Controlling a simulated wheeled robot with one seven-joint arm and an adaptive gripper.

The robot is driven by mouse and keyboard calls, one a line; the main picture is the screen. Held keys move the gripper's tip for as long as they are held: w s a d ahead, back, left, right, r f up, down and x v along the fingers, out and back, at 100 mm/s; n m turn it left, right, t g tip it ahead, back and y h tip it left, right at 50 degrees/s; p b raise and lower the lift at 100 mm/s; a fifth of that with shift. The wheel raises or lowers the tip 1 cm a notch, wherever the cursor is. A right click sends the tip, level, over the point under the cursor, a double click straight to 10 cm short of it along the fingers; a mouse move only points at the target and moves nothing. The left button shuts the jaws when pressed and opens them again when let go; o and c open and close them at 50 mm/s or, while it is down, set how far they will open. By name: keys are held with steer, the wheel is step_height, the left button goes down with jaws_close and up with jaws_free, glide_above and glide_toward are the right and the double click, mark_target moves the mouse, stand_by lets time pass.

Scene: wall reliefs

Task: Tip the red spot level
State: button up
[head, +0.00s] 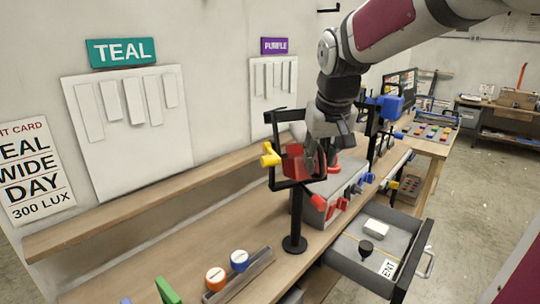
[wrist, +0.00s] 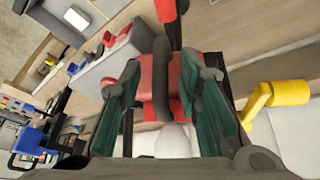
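The red spot (head: 293,163) is a boxy lamp head in a black yoke (head: 272,130), on a black post with a round foot (head: 295,244). A yellow knob (head: 270,155) sits on the yoke's left side, also in the wrist view (wrist: 290,92). The lamp looks tilted; its exact angle is hard to tell. My gripper (head: 314,168) is at the lamp from above right. In the wrist view, the red body (wrist: 188,85) lies between my fingers (wrist: 165,95), close to both pads, behind a dark bar. Whether the pads press on it is unclear.
A grey box (head: 345,188) with red and blue knobs stands right behind the post. An open drawer (head: 345,258) juts out at the front right. A wooden ledge (head: 150,200) runs along the wall.

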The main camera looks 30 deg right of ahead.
jaws_close()
